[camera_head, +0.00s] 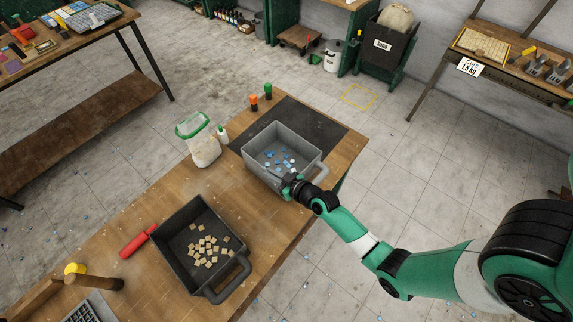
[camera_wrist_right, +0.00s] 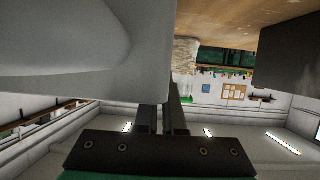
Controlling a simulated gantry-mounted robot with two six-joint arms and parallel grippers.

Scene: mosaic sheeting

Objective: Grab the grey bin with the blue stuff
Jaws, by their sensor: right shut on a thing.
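The light grey bin (camera_head: 259,171) stands at the far right of the wooden table, partly over a dark mat (camera_head: 322,124). Several small blue and pale pieces (camera_head: 279,160) lie inside it. My right gripper is shut on the bin; the exact contact is partly hidden. My left gripper is out of view.
A dark bin (camera_head: 183,272) with several tan tiles stands on the table at front. The floor at right is mostly clear.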

